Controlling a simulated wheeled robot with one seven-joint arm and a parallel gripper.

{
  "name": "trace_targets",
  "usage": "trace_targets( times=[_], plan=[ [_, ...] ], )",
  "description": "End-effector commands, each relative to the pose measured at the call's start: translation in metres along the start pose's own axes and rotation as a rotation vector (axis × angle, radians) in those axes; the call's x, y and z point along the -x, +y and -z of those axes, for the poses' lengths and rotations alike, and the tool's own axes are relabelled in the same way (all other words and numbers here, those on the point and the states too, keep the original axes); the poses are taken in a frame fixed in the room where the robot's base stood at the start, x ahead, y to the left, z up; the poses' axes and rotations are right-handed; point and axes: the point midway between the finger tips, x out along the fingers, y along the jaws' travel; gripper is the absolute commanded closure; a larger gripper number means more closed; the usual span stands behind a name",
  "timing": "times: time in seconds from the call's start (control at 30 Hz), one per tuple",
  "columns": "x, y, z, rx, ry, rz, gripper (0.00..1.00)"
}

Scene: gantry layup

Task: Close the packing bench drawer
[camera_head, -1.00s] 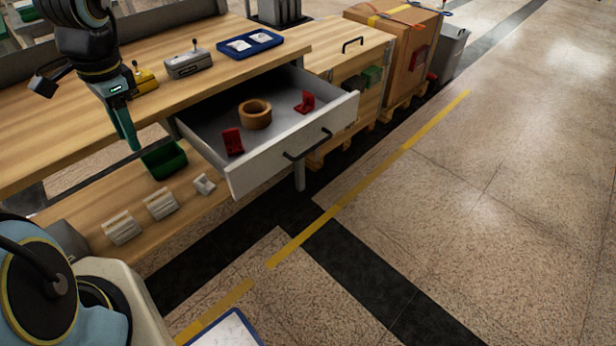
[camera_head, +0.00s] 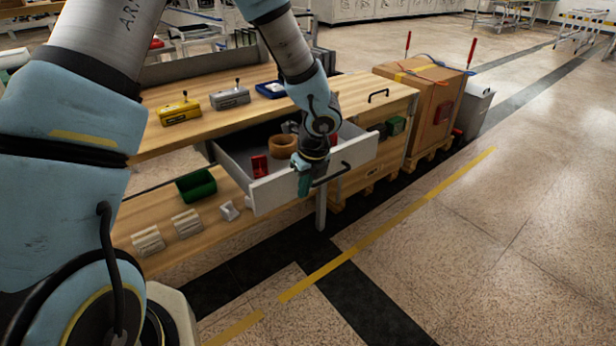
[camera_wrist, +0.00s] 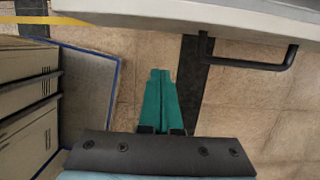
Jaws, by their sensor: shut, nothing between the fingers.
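The packing bench drawer stands pulled out, its pale front panel (camera_head: 270,196) facing the aisle. Its black bar handle (camera_head: 338,174) is on that panel, and shows in the wrist view (camera_wrist: 262,66). A tan ring-shaped roll (camera_head: 283,146) and a red part (camera_head: 260,165) lie inside; my arm hides some of the interior. My gripper (camera_head: 304,188) has green fingers pointing down in front of the drawer panel, left of the handle. In the wrist view the fingers (camera_wrist: 160,90) are together and empty, with the panel above them in the picture; contact cannot be told.
The bench top (camera_head: 220,118) holds a yellow device (camera_head: 180,112) and a grey one (camera_head: 229,97). The lower shelf holds a green bin (camera_head: 196,185) and pale blocks (camera_head: 187,222). A large brown box (camera_head: 425,100) stands to the right. The floor in front is clear.

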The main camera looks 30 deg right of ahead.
Motion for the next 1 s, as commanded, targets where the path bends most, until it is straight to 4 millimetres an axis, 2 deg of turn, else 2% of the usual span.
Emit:
trace_targets(
  times=[0.07,0.2,0.4,0.83,1.0],
  plan=[
    [-0.017,0.000,0.001,0.000,0.002,-0.002,1.00],
    [-0.018,0.000,-0.023,0.007,0.000,0.000,1.00],
    [-0.022,0.000,-0.037,0.003,-0.001,0.001,1.00],
    [-0.024,0.000,-0.040,0.002,-0.001,0.001,1.00],
    [-0.025,0.001,-0.050,0.004,0.000,-0.001,1.00]
  ],
)
